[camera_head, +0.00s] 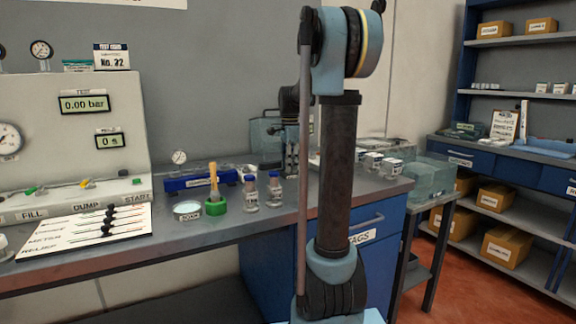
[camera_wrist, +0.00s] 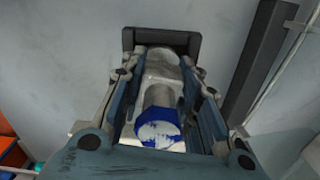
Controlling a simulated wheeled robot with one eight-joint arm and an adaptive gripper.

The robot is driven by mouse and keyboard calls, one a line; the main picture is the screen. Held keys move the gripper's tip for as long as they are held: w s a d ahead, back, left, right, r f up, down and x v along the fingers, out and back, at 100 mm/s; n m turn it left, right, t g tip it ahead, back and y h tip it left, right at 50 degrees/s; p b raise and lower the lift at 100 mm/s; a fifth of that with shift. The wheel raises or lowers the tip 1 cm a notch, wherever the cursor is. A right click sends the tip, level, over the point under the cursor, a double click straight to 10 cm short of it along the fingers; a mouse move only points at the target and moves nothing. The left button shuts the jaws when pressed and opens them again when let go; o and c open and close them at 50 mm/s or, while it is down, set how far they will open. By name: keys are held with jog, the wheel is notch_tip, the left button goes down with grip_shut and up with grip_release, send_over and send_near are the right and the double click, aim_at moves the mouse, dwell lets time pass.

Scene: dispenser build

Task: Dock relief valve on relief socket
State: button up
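My gripper (camera_head: 291,172) points down at the back of the bench, beside a clear box. In the wrist view, my gripper's fingers (camera_wrist: 168,75) stand on both sides of a silver cylinder with a blue hexagonal, white-faced end, which I take for the relief valve (camera_wrist: 158,128). It appears clamped between them, though the contact is partly hidden. In the head view the valve cannot be made out. A blue fixture (camera_head: 197,180) with a small gauge lies on the bench. I cannot pick out the relief socket for certain.
Left stands the test panel (camera_head: 70,130) reading 0.00 bar, with a labelled card (camera_head: 80,232) before it. A round dish (camera_head: 187,210), a green pot (camera_head: 215,206) with a brush and two blue-capped vials (camera_head: 250,193) stand near the front edge. A clear box (camera_head: 266,138) is close to my gripper.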

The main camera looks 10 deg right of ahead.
jog(key=shift+r, duration=0.15)
jog(key=shift+w+r, duration=0.1)
jog(key=shift+r, duration=5.3)
